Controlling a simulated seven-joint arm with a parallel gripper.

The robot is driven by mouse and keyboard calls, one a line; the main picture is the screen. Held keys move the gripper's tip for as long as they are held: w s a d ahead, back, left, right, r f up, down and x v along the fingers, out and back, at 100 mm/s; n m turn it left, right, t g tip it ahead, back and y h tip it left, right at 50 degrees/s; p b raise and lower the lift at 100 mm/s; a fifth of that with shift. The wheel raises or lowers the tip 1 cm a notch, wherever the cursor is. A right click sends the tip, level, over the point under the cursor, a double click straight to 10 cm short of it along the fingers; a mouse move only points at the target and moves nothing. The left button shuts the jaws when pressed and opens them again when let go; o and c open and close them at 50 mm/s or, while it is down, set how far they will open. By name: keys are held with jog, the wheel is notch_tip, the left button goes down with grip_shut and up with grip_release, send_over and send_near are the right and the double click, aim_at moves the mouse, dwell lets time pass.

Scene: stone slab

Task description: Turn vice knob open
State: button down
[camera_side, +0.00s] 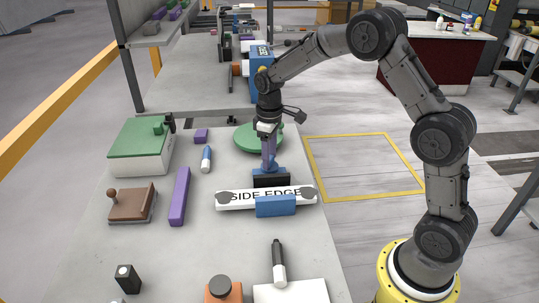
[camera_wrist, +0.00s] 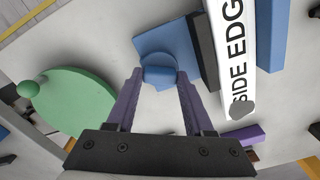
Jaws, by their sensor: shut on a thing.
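The vice stands on the grey stone slab, with a blue body (camera_side: 276,206) and a black jaw pad (camera_side: 272,180) on either side of a white bar (camera_side: 235,200) lettered "SIDE EDGE". Its blue round knob (camera_wrist: 160,72) sits on the side facing my gripper in the wrist view. My gripper (camera_side: 268,163) points down over the vice's far end in the side view. Its purple fingers are shut on the knob, one on each side, in the wrist view. In the side view the fingers largely hide the knob.
A green disc (camera_side: 250,136) lies just behind my gripper. To the left are a purple block (camera_side: 180,196), a small blue-and-white cylinder (camera_side: 206,158), a brown stamp-like block (camera_side: 130,204) and a green-topped box (camera_side: 138,149). A black-handled tool (camera_side: 278,262) lies in front.

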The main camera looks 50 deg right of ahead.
jog(key=shift+n, duration=1.7)
jog(key=shift+r, duration=0.1)
jog(key=shift+c, duration=1.4)
grip_release()
notch_tip(320, 180, up, 14)
